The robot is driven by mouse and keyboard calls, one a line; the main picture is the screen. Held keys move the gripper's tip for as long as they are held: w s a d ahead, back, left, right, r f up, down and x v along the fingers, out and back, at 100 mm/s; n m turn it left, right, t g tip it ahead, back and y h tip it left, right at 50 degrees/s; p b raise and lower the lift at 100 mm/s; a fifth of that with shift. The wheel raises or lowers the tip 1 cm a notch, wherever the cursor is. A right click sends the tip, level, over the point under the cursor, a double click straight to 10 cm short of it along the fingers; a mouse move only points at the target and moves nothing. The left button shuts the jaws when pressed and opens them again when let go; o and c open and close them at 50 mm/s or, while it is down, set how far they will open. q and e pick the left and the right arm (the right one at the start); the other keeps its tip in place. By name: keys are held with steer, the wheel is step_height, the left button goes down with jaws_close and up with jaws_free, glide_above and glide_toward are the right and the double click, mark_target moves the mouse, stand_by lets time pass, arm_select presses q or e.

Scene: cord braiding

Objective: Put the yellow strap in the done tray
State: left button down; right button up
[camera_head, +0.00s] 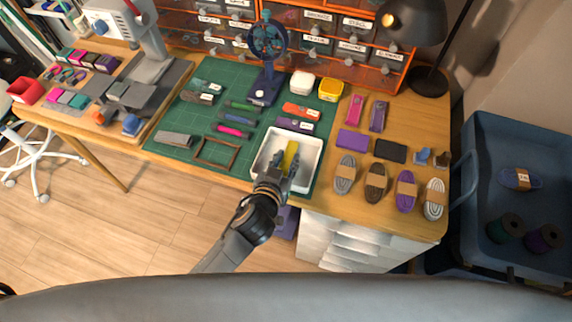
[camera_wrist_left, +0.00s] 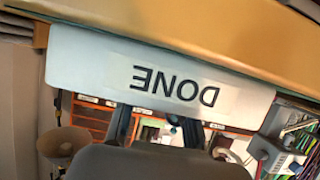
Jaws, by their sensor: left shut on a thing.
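The white done tray (camera_head: 318,160) stands on the front edge of the table, at the right side of the green mat. In the left wrist view the tray's outer wall (camera_wrist_left: 75,65) shows upside down with the word DONE. The yellow strap (camera_head: 291,152) is inside the tray's outline in the head view. My left gripper (camera_head: 284,163) reaches over the tray's near wall and is shut on the yellow strap. I cannot tell whether the strap touches the tray floor. The wrist view does not show the strap. My right gripper is not in view.
A wooden frame (camera_head: 235,154) and a grey block (camera_head: 173,139) lie left of the tray. Wound cords, such as a grey one (camera_head: 345,174), lie to its right. A blue stand (camera_head: 263,88) and orange drawers (camera_head: 338,69) stand behind. A blue cart (camera_head: 493,150) is at far right.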

arm_select(q)
steer(key=shift+f, duration=0.1)
steer(key=c, duration=1.1)
jaws_free()
steer(key=shift+o, duration=0.2)
steer(key=shift+r, duration=0.2)
steer(key=v, duration=1.2)
